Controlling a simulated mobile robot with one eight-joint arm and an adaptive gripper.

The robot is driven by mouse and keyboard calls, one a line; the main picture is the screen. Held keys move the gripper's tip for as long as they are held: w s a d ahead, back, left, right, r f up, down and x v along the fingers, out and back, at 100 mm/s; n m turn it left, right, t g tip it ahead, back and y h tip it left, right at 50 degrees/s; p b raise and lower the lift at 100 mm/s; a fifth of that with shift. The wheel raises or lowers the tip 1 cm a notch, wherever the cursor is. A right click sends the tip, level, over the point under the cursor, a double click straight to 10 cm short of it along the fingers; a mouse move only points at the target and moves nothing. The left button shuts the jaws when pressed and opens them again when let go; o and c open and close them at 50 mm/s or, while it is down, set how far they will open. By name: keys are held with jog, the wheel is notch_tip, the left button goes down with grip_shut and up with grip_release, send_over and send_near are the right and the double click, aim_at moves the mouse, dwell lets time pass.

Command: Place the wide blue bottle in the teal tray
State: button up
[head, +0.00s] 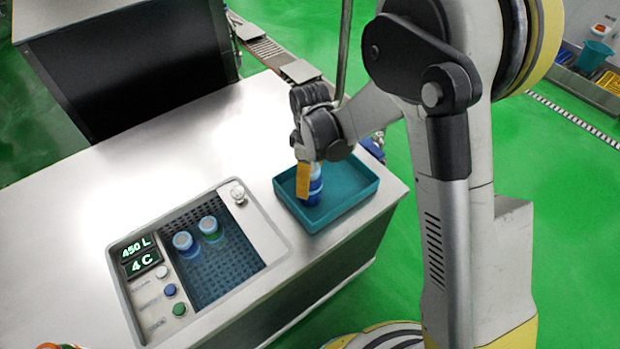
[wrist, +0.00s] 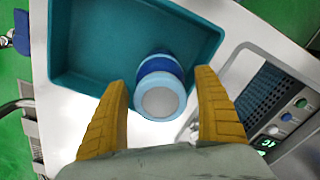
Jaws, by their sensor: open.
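The wide blue bottle (head: 316,186) is upright in the teal tray (head: 345,206) in the head view, partly hidden by a yellow finger. In the wrist view the bottle (wrist: 160,84) shows its pale round top and blue bands, near one side wall of the tray (wrist: 85,40). My gripper (head: 304,182) is at the bottle, pointing down. In the wrist view my gripper (wrist: 163,82) is open, with one yellow finger on each side of the bottle and a visible gap on both sides. The bottle's base is hidden in the wrist view.
The counter (head: 90,215) is clear at left. A conveyor (head: 265,50) lies behind.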

notch_tip(320, 180, up, 10)
jog(key=p, duration=0.3)
jog(key=shift+r, duration=0.2)
jog(key=shift+d+r, duration=0.15)
jog(key=shift+r, duration=0.15)
jog(key=s+d+r+m+t, duration=0.7)
jog(key=s+d+r+m, duration=0.6)
jog(key=s+d+r, duration=0.2)
jog(key=shift+s+d+m, duration=0.3)
jog(key=shift+s+d, duration=0.2)
jog(key=shift+s, duration=0.65)
jog(key=shift+a, duration=0.1)
